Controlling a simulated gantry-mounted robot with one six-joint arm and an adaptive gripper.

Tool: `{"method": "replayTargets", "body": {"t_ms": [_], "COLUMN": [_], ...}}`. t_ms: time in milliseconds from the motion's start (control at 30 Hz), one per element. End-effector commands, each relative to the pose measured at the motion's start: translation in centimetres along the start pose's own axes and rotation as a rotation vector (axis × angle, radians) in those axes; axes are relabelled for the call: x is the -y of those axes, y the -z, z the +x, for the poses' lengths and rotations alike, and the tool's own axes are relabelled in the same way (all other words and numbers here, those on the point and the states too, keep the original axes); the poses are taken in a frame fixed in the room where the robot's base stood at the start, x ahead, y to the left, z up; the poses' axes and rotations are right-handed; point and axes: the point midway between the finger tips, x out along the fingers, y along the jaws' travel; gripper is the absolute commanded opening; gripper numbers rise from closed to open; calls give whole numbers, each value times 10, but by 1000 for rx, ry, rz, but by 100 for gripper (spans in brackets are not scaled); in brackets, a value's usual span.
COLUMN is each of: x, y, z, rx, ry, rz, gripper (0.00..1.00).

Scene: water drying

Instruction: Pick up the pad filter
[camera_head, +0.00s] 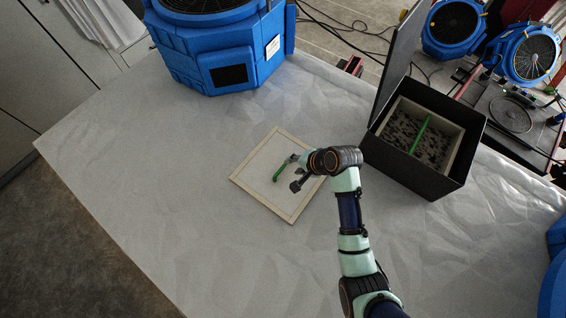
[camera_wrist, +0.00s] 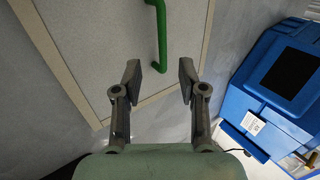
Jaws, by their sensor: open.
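The pad filter (camera_head: 252,178) is a flat, pale square panel with a beige frame and a green handle (camera_head: 280,170). It lies on the silver sheet-covered table. My gripper (camera_head: 293,172) is over the panel, close beside the handle in the head view. In the wrist view the pad filter (camera_wrist: 105,45) fills the upper left. My gripper (camera_wrist: 159,80) is open there, with its two fingers apart. The green handle (camera_wrist: 161,35) runs down toward the gap between the fingertips, and its lower end reaches the fingertip level. Nothing is held. The height of the fingers above the panel is unclear.
A black open box (camera_head: 437,178) with a raised lid stands on the right, with dark grainy material and a green bar inside. A big blue machine (camera_head: 205,50) stands at the back; more blue fans (camera_head: 525,55) are at far right. The table's left side (camera_head: 130,165) is clear.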

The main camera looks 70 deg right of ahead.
Motion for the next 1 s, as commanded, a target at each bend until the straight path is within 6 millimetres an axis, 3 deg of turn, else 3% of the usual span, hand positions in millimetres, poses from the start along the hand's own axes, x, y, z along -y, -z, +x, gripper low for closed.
{"method": "replayTargets", "body": {"t_ms": [100,267,500,767,1000], "x": [0,1,2,3,3], "y": [-1,-1,-1,-1,-1], "z": [16,24,64,70,69], "rx": [1,0,1,-1,-1], "ry": [-2,-1,-2,-1,-1], "rz": [-2,-4,-5,-5,-5], "gripper": [41,41,41,41,5]}}
